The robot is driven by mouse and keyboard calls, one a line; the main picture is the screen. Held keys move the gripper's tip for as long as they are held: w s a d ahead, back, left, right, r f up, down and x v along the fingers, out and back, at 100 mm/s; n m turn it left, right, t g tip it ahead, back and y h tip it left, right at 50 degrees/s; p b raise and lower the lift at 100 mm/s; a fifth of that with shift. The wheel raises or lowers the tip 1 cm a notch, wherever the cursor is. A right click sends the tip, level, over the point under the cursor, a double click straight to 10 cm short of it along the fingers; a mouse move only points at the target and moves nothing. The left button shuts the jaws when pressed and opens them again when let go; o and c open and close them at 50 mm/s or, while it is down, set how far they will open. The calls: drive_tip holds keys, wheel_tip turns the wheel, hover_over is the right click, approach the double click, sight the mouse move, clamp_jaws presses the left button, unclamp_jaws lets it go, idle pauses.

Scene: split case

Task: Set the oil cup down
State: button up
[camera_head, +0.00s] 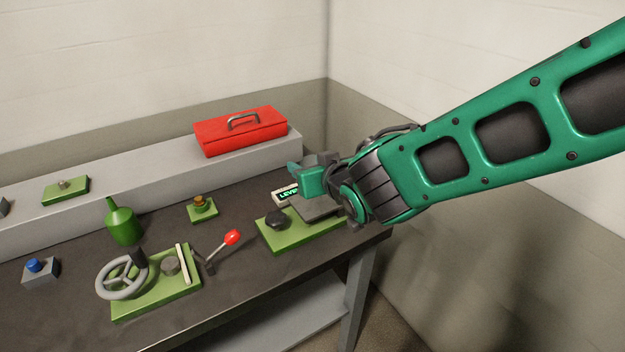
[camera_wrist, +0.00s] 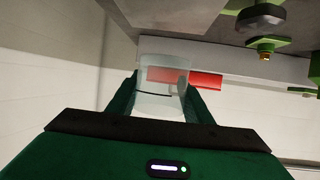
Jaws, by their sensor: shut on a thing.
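The oil cup (camera_wrist: 160,78) is a clear, see-through cup in the wrist view, with a dark line across it. My gripper (camera_wrist: 162,98) is shut on it, one green finger on each side. In the head view my gripper (camera_head: 303,174) is above the right end of the bench, over the back of a green base plate (camera_head: 296,238). I cannot make out the cup in the head view. The plate carries a black knob (camera_head: 278,220), a grey flat pad (camera_head: 319,209) and a sign reading "LEVE…" (camera_head: 287,194), partly hidden by my gripper.
A red toolbox (camera_head: 241,137) sits on the grey raised shelf (camera_head: 140,180) behind. On the dark bench (camera_head: 240,275) stand a green oil can (camera_head: 123,224), a handwheel (camera_head: 121,278), a red-knobbed lever (camera_head: 232,238) and a brass fitting (camera_head: 201,203). The bench's front middle is clear.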

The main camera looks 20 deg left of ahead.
drive_tip(key=shift+w+d+f, duration=0.35)
drive_tip(key=shift+w+f, duration=0.05)
drive_tip(key=shift+w, duration=0.15)
drive_tip(key=shift+f, duration=2)
drive_tip(key=o, duration=1)
drive_tip(key=shift+f, duration=0.1)
drive_tip(key=shift+o, duration=0.2)
drive_tip(key=v, duration=1.2)
